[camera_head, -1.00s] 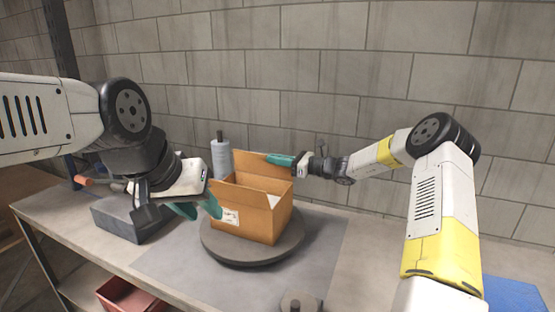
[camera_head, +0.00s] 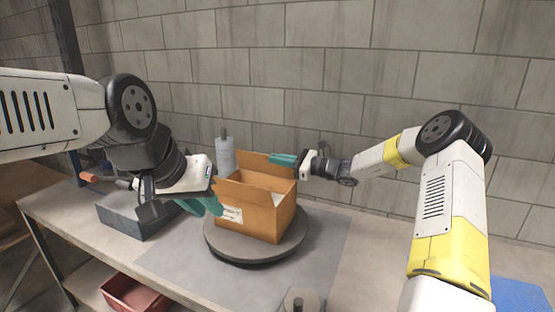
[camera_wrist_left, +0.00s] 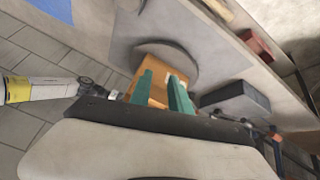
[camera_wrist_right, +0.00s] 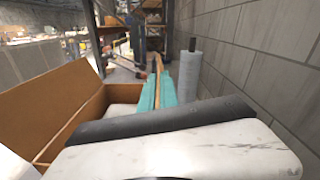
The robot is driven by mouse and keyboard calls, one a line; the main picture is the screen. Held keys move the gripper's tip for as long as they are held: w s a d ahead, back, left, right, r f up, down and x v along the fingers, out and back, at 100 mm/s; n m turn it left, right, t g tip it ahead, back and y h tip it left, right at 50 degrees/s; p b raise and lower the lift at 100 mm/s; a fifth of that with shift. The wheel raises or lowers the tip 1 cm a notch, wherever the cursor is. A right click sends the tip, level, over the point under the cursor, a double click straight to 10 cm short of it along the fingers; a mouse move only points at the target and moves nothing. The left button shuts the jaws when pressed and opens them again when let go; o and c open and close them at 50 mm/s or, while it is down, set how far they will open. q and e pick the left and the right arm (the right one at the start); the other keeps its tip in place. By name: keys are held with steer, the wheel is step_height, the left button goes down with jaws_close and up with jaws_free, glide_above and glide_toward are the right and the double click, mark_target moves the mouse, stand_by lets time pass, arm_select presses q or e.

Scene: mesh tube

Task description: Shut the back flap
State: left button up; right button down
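An open brown cardboard box (camera_head: 256,212) stands on a round grey turntable (camera_head: 230,254). Its back flap (camera_head: 250,161) stands up at the rear. My right gripper (camera_head: 283,159) is at the right end of this flap. In the right wrist view the brown flap edge (camera_wrist_right: 157,66) shows in the narrow slit between its teal fingers (camera_wrist_right: 156,92), which look shut on it. My left gripper (camera_head: 203,206) is beside the box's front left corner. In the left wrist view its fingers (camera_wrist_left: 161,90) are apart with a gap between them, over the box (camera_wrist_left: 157,76).
A pale roll on an upright post (camera_head: 223,155) stands behind the box on the left. A grey block (camera_head: 130,219) sits on the bench at the left. A small object with a peg (camera_head: 299,301) is at the front edge. A block wall is behind.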

arm_select(q)
steer(key=shift+m, duration=0.6)
steer(key=w+r, duration=0.2)
steer(key=w, duration=0.1)
steer(key=w+r, duration=0.2)
steer(key=w, duration=0.2)
steer(key=w+r, duration=0.1)
steer(key=w, duration=0.3)
steer(key=shift+w+d+r, duration=0.2)
steer(key=shift+d+r, duration=0.2)
jaws_close()
steer(key=m, duration=0.3)
glide_above(265, 156)
steer(key=s, duration=0.1)
step_height(265, 156, down, 2)
steer(key=shift+w+f, duration=0.25)
steer(key=shift+f, duration=1.4)
steer(key=shift+w+f, duration=0.3)
steer(key=shift+f, duration=1.35)
steer(key=shift+w+f, duration=0.25)
steer(key=shift+f, duration=1.4)
